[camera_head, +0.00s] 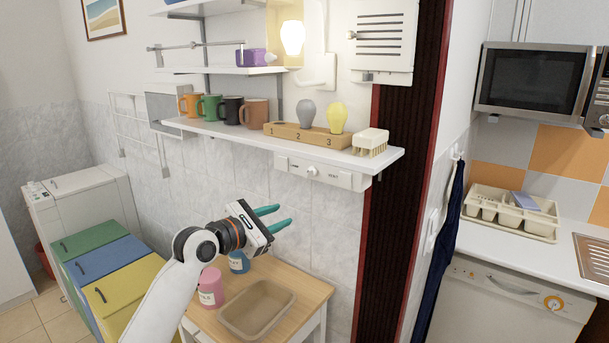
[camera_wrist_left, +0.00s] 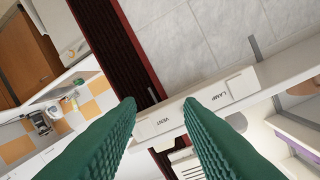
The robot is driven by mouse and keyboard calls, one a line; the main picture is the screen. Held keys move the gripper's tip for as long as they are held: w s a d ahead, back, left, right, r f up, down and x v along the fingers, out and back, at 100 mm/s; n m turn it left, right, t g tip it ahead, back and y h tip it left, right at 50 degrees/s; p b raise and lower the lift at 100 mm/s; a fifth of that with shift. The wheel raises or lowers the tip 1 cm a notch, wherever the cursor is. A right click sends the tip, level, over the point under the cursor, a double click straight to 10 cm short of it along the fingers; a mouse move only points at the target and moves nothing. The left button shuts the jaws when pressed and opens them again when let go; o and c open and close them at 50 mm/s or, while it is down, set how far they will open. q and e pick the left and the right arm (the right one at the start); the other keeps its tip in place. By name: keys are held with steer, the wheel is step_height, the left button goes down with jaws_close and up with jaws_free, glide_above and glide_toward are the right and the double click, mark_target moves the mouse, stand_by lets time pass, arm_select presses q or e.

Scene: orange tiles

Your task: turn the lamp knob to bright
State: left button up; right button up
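A white control panel (camera_head: 325,174) with LAMP and VENT markings is fixed under the long wall shelf. A small round knob (camera_head: 312,171) sits near its middle; its pointer setting is too small to read. A wall bulb (camera_head: 292,38) glows warm yellow above. My left gripper (camera_head: 285,214), with teal fingers, is open and empty, below and left of the panel, apart from it. In the left wrist view the panel (camera_wrist_left: 181,119) appears upside down beyond the open fingers (camera_wrist_left: 161,104); the knob is not clearly visible there. My right gripper is not in view.
The shelf (camera_head: 225,132) above carries several mugs, a numbered wooden block (camera_head: 295,137) with two bulbs, and a brush (camera_head: 371,141). A wooden table (camera_head: 305,285) below holds a tray (camera_head: 235,325), a pink jar (camera_head: 210,287) and a blue jar (camera_head: 238,262).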

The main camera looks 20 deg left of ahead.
mark_target(306, 174)
arm_select(q)
step_height(306, 174, up, 6)
steer(key=w+a+n+t, duration=0.1)
steer(key=w+a+n, duration=0.1)
steer(key=n, duration=0.1)
steer(key=shift+h, duration=0.3)
steer(key=shift+p+x, duration=1.75)
steer(key=shift+x, duration=4)
steer(key=shift+f, duration=0.1)
steer(key=c, duration=0.7)
